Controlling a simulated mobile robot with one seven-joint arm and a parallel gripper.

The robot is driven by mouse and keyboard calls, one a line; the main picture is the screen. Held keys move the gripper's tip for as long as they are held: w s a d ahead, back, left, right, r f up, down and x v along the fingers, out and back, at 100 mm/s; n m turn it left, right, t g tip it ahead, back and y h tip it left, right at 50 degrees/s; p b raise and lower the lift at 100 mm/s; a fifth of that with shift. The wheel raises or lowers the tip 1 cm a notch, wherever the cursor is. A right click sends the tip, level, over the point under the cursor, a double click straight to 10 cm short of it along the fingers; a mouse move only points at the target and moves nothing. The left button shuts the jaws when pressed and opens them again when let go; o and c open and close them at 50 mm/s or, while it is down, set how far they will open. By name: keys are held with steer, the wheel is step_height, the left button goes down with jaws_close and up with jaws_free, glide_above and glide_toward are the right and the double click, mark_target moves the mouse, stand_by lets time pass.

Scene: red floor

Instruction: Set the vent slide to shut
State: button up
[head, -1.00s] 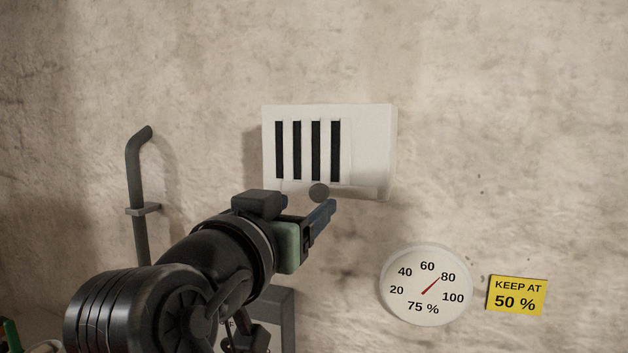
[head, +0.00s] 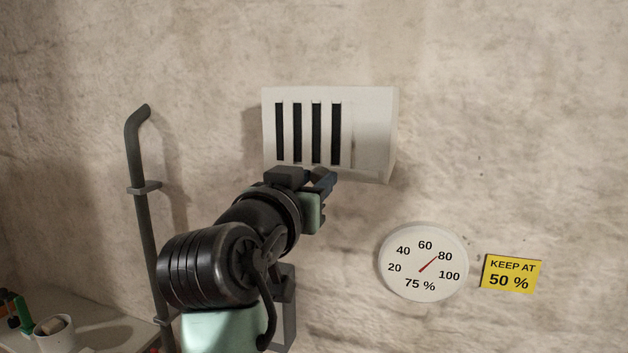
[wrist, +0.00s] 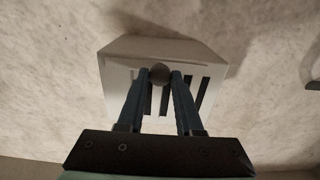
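The vent (head: 375,130) is a pale box on the wall, also in the wrist view (wrist: 115,72). Its dark slots (head: 317,132) stand uncovered in the head view. The round grey slide knob (wrist: 159,73) at the vent's lower edge sits between my fingertips in the wrist view. My gripper (head: 326,180) hides it in the head view. My gripper's blue fingers (wrist: 159,80) straddle the knob, parted, with little room on either side. I cannot tell whether either finger touches it.
A round gauge (head: 423,262) reads 75 %, its red needle between 60 and 80. A yellow sign (head: 511,274) says KEEP AT 50 %. A dark pipe (head: 141,205) runs up the wall at left. A cup (head: 55,335) stands on a surface at lower left.

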jaws_close()
stand_by(0.9)
steer(key=shift+w+a, duration=0.25)
steer(key=shift+a, duration=0.7)
steer(key=o, duration=0.8)
jaws_free()
steer(key=shift+a, duration=0.1)
steer(key=shift+o, duration=0.2)
steer(key=shift+b, duration=0.3)
